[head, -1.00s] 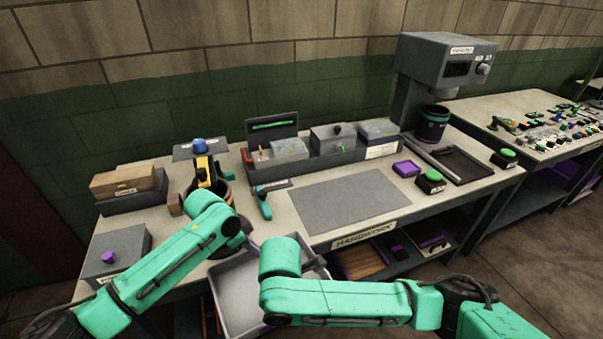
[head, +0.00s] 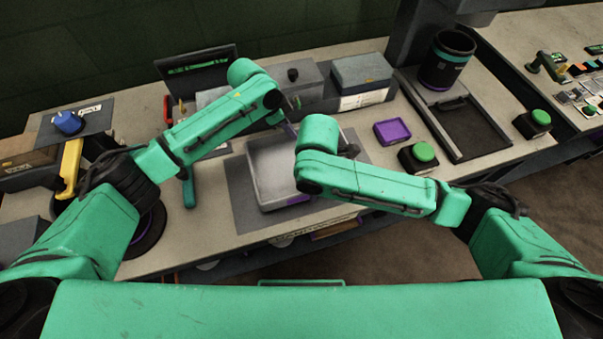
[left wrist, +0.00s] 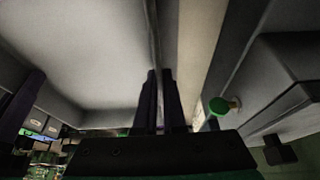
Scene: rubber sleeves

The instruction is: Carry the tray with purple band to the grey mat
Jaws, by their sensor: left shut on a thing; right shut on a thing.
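The tray (head: 268,178) is pale grey and upright, with a strip of purple band showing at its near right edge. It is over the grey mat (head: 242,207); I cannot tell whether it touches it. My left gripper (head: 291,128) is at the tray's far side, partly hidden by its arm. In the left wrist view my left gripper (left wrist: 159,98) has its dark fingers shut on the wall of the tray (left wrist: 80,45). My right gripper (head: 348,148) is shut on the tray's right side, mostly hidden by its own arm.
A purple dish (head: 392,132) and a green button (head: 423,152) stand right of the mat. A dark cup (head: 446,62) stands on the machine base. Boxes (head: 362,75) line the back. A teal-handled tool (head: 188,185) lies left of the mat.

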